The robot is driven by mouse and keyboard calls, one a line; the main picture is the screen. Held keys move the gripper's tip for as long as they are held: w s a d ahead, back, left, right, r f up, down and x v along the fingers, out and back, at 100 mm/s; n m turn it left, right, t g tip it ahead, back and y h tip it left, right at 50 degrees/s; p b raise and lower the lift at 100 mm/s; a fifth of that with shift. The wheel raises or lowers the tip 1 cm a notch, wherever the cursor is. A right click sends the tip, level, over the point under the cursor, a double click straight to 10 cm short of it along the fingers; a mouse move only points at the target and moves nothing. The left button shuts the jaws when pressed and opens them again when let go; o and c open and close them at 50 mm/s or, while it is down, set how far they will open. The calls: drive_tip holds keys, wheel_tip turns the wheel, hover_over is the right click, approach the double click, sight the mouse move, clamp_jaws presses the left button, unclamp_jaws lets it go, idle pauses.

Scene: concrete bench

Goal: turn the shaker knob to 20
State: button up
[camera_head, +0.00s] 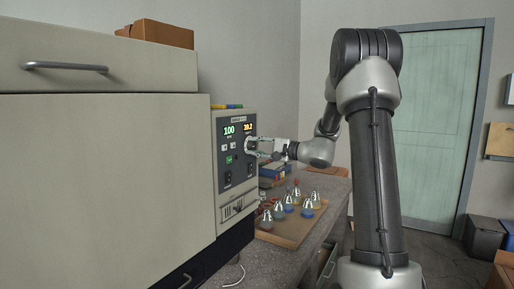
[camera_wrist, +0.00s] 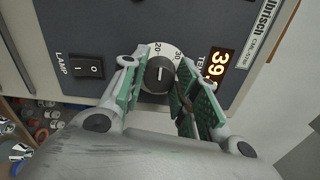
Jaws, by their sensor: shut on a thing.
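The shaker (camera_head: 236,190) is a grey cabinet with a dark control panel, a green display reading 100 and an orange display that looks like 39.2. Its round dark knob (camera_wrist: 158,77) sits on a white dial marked 20 and 30 in the wrist view. The knob's white pointer line faces the numbered side, close to the 20; its exact setting is hard to tell. My gripper (camera_wrist: 160,82) has its green-padded fingers on both sides of the knob and is shut on it. In the head view my gripper (camera_head: 262,147) is at the panel and hides the knob.
A LAMP rocker switch (camera_wrist: 87,68) lies beside the knob. A tray (camera_head: 292,236) with several flasks (camera_head: 307,208) stands on the bench below my arm. A large beige cabinet (camera_head: 100,180) fills the left.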

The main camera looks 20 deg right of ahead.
drive_tip(key=shift+f+n, duration=0.1)
drive_tip(key=shift+n, duration=0.8)
drive_tip(key=o, duration=1)
drive_tip(key=v, duration=1.2)
